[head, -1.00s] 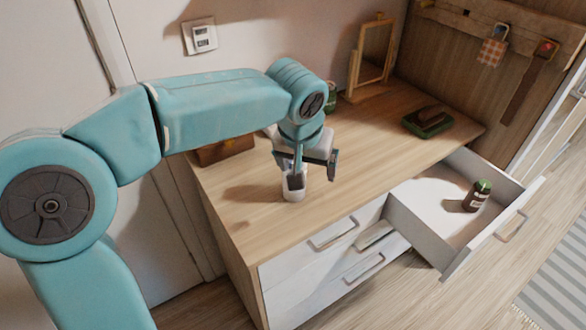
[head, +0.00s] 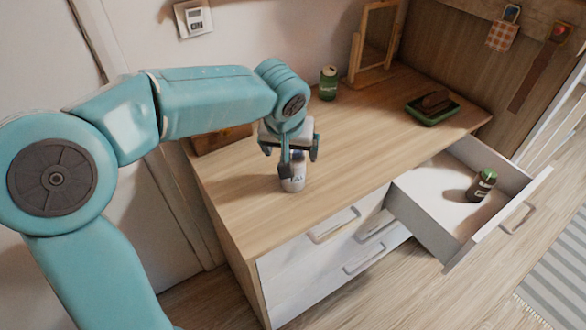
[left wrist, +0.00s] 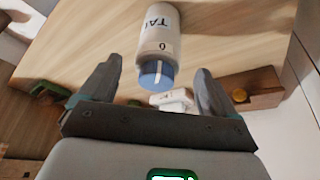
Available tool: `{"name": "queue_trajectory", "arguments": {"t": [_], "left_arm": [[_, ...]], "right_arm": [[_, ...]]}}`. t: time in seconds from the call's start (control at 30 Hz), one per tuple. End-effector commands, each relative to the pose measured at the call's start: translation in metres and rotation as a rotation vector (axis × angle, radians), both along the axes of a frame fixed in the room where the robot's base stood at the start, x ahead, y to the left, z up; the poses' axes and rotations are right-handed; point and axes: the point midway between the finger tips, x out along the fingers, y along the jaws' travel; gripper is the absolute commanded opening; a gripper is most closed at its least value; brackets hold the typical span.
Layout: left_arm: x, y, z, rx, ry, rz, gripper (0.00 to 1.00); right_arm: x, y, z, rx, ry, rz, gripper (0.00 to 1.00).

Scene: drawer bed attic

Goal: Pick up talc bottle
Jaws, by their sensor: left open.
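The talc bottle (head: 292,178) is white with dark lettering and stands on the wooden dresser top (head: 350,140) near its front left. In the left wrist view the talc bottle (left wrist: 160,35) shows its blue cap, which points toward my gripper. My left gripper (head: 290,160) is above and around the bottle's top in the head view, and its near finger hides part of the cap. In the left wrist view the open left gripper (left wrist: 158,85) has one finger on each side of the cap, with a gap on both sides. My right gripper is not in view.
A green can (head: 328,83) and a wooden frame (head: 372,45) stand at the back. A green tray with a brush (head: 432,107) lies at the right. A brown wooden box (head: 220,138) is behind my arm. The open drawer (head: 420,205) holds a dark bottle (head: 481,185).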

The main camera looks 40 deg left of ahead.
Motion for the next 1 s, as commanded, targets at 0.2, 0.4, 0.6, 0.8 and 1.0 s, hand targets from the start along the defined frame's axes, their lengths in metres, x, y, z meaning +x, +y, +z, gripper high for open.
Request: {"name": "queue_trajectory", "arguments": {"t": [0.2, 0.4, 0.6, 0.8, 1.0], "left_arm": [[0.016, 0.005, -0.034, 0.0, 0.006, 0.0, 0.91], [0.02, 0.007, -0.042, 0.0, 0.002, -0.001, 0.91], [0.02, 0.007, -0.042, -0.001, 0.002, -0.001, 0.71], [0.02, 0.007, -0.041, -0.001, 0.001, -0.001, 0.29], [0.02, 0.007, -0.041, -0.001, 0.001, -0.001, 0.29]], "right_arm": [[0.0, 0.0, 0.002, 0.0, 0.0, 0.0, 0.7], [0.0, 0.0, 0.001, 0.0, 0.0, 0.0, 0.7], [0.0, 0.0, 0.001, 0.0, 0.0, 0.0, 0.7], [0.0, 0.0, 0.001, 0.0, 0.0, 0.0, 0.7], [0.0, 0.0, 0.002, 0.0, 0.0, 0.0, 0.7]]}}
